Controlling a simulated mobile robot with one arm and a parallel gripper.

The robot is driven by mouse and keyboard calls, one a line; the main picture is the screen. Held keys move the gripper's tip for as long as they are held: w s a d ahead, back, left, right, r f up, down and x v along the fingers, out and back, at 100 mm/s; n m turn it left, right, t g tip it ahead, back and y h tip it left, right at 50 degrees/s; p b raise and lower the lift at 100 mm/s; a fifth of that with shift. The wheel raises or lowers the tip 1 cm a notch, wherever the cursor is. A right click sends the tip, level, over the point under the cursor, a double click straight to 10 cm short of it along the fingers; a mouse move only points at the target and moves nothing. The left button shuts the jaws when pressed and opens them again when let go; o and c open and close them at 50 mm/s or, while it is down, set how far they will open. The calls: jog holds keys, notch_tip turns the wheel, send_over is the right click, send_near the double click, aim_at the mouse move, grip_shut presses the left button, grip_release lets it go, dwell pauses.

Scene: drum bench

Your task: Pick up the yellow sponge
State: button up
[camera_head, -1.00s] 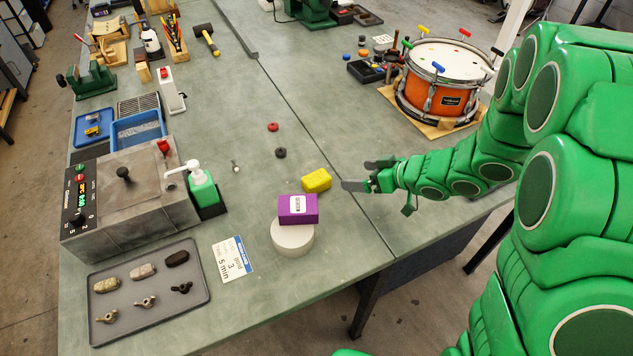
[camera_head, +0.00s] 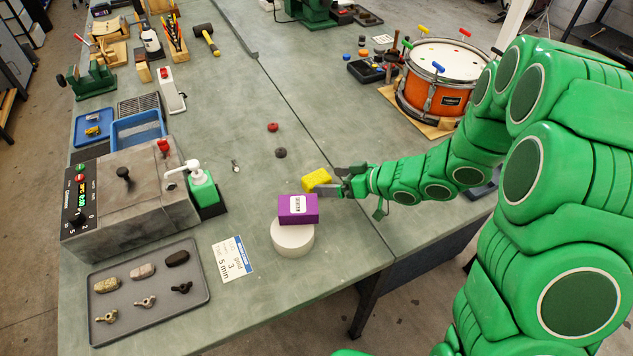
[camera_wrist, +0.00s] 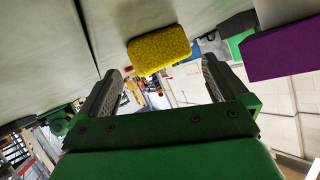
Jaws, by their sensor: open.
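The yellow sponge (camera_head: 317,180) lies on the bench, just behind a purple box (camera_head: 298,209). My gripper (camera_head: 333,180) is open, with its fingertips at the sponge's right side in the head view. In the wrist view, the sponge (camera_wrist: 159,50) shows ahead of the gap between the two fingers of my gripper (camera_wrist: 157,75). The wrist view shows nothing held between the fingers. Whether a finger touches the sponge I cannot tell.
The purple box sits on a white round block (camera_head: 292,240) close in front of the sponge. A black ring (camera_head: 280,153) and a red ring (camera_head: 273,127) lie behind it. A green pump bottle (camera_head: 203,187) stands left. The orange drum (camera_head: 440,90) is at the back right.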

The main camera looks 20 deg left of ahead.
aim_at(325, 180)
jog(key=shift+x, duration=1.6)
jog(key=shift+r, duration=0.1)
jog(key=c, duration=0.7)
